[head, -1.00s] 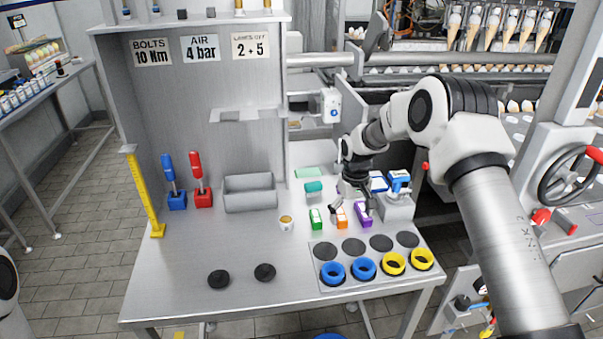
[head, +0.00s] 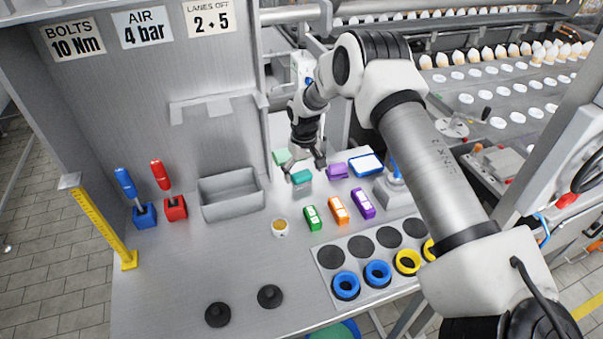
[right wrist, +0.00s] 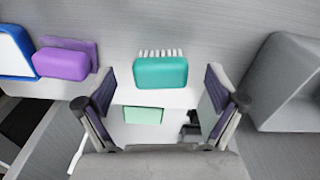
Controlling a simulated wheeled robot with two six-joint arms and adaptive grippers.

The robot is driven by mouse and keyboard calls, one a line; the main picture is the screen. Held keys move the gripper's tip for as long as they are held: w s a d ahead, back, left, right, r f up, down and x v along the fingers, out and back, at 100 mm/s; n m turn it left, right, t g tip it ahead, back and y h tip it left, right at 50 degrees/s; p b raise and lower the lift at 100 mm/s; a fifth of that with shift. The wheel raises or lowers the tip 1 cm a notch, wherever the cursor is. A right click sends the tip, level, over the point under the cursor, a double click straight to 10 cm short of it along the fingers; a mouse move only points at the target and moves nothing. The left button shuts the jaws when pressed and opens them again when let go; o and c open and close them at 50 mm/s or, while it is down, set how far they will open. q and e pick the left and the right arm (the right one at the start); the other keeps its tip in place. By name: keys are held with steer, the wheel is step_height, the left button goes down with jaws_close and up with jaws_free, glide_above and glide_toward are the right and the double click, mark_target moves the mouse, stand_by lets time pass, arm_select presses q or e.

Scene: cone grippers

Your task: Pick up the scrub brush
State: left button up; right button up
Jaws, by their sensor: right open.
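The scrub brush, a teal block with white bristles on one side, lies on the steel table at the back in the head view (head: 302,178). It also shows in the right wrist view (right wrist: 160,72), at the top centre with its bristles toward the top. My right gripper (head: 304,164) is open and empty, at the brush. In the right wrist view its two fingers stand apart on either side of the picture, with the brush centred between and slightly beyond them; no contact shows. My left gripper is not in view.
A purple block (head: 337,171) and a blue-rimmed tray (head: 366,165) lie right of the brush. A pale green piece (head: 281,157) is behind it. A grey bin (head: 231,195) stands left. Green, orange and purple small blocks and a cup (head: 280,228) are in front.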

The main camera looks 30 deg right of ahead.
mark_target(302, 174)
steer(key=f, duration=0.1)
steer(key=w+f, duration=0.1)
steer(key=f, duration=0.1)
steer(key=shift+w, duration=0.1)
steer(key=shift+r, duration=0.15)
steer(key=shift+s+r, duration=0.15)
steer(key=shift+s, duration=0.15)
steer(key=c, duration=0.5)
steer(key=shift+s, duration=0.1)
steer(key=c, duration=0.6)
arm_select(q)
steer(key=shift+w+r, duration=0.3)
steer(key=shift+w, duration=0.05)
arm_select(e)
steer(key=shift+c, duration=0.8)
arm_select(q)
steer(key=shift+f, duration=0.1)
